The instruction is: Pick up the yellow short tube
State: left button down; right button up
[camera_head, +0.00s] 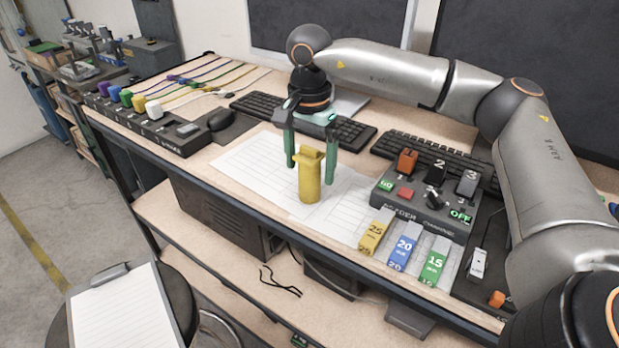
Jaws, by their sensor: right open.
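The yellow short tube (309,181) stands upright on white paper near the front edge of the table. It has a wider flanged top. My right gripper (311,172) points down from above, with its two green fingers apart. One finger is at the left of the tube's top and the other at its right. The right finger shows a gap to the tube; I cannot tell whether the left one touches it. My left gripper is not in view.
A control box (425,199) with switches stands right of the tube, with yellow, blue and green tags before it. Keyboards (262,107) lie behind. A black rack (150,128) with coloured plugs is at the left. Paper (250,160) left of the tube is clear.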

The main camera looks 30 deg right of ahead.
jog(key=shift+f, duration=0.15)
grip_shut()
dwell(0.7)
